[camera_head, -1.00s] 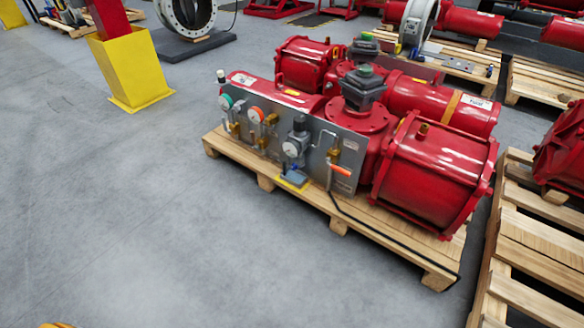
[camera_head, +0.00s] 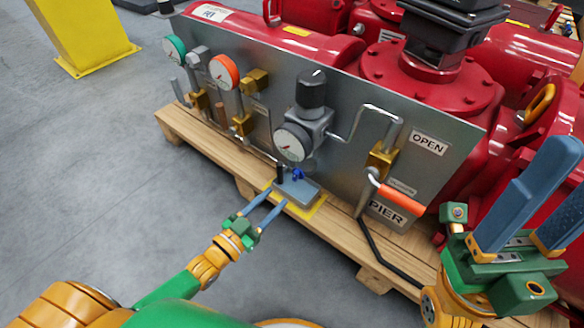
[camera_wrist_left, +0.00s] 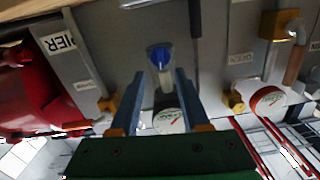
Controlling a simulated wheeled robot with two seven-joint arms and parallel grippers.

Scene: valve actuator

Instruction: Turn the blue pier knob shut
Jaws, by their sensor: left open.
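The small blue knob (camera_head: 298,174) stands on a grey block over a yellow plate, at the foot of the grey panel (camera_head: 350,150). It also shows in the left wrist view (camera_wrist_left: 159,57), just beyond my fingertips and lined up between them. My left gripper (camera_head: 276,198) is open and empty, its two blue fingers pointing at the knob from the front left with a gap left. In the wrist view its fingers (camera_wrist_left: 160,80) are spread apart. My right gripper (camera_head: 572,165) is at the right edge, its blue fingers apart, pointing up, with nothing between them.
The panel carries gauges, including a grey regulator (camera_head: 300,125) above the knob, and an orange-handled lever (camera_head: 402,199) to its right. A black post (camera_head: 280,173) stands close left of the knob. The wooden pallet (camera_head: 215,155) runs below. Grey floor lies open at left.

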